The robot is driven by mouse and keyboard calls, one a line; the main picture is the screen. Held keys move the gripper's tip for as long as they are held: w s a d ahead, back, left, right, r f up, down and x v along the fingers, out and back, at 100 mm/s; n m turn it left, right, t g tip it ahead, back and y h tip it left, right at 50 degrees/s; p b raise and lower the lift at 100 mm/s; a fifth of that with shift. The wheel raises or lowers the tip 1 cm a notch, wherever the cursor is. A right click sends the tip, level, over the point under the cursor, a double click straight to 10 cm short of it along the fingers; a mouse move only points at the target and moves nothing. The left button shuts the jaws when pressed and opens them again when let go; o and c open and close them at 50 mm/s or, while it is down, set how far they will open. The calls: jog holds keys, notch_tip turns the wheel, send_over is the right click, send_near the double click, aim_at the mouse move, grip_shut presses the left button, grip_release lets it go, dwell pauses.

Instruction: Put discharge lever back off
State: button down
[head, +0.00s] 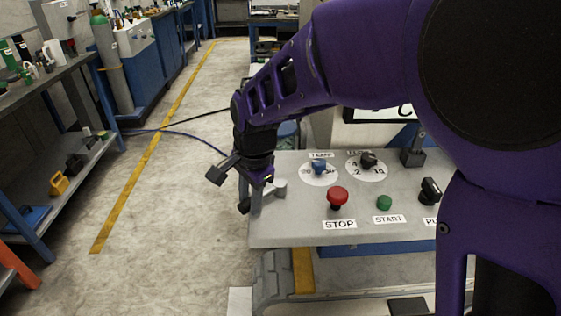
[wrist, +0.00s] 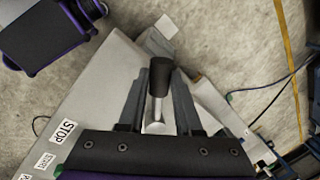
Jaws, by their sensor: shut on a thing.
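The discharge lever, with a black knob (wrist: 160,75) and a pale metal shaft (wrist: 155,108), sits between the two fingers in the wrist view. In the head view its black knob (head: 244,206) shows at the left edge of the grey control panel (head: 290,236). My gripper (head: 258,182) is at that left edge, shut on the lever; its fingers (wrist: 158,100) lie on either side of it in the wrist view. The gripper partly hides the lever in the head view, and the exact finger contact is hard to see.
The panel carries a red STOP button (head: 337,195), a green START button (head: 384,202), a blue knob (head: 319,166), a black dial knob (head: 368,159) and a black switch (head: 430,189). Open floor (head: 190,200) lies left of the panel. A cable crosses behind.

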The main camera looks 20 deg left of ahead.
aim_at(280, 221)
jog(key=shift+d, duration=0.15)
dwell(0.4)
jog(key=d+n, duration=0.1)
jog(key=n, duration=0.1)
jog(key=s+d+n+p, duration=0.1)
jog(key=d+n, duration=0.1)
jog(key=shift+g, duration=0.4)
jog(key=d+n, duration=0.1)
jog(key=d+n+p, duration=0.1)
jog(key=n, duration=0.1)
jog(key=shift+w+d+g, duration=0.1)
jog(key=shift+d+g, duration=0.15)
jog(key=shift+g, duration=0.15)
jog(key=shift+w+d+n+p, duration=0.2)
jog(key=shift+d+n, duration=0.25)
jog(key=shift+n, duration=0.3)
jog(key=shift+w+d+n+p, duration=0.1)
jog(key=shift+d+n+p, duration=0.1)
jog(key=shift+d+n, duration=0.4)
jog(key=shift+a+n, duration=0.15)
jog(key=shift+n, duration=0.1)
jog(key=c, duration=0.6)
grip_release()
jog(key=w+d+r+p, duration=0.1)
jog(key=d+r+p, duration=0.2)
jog(key=r, duration=1.4)
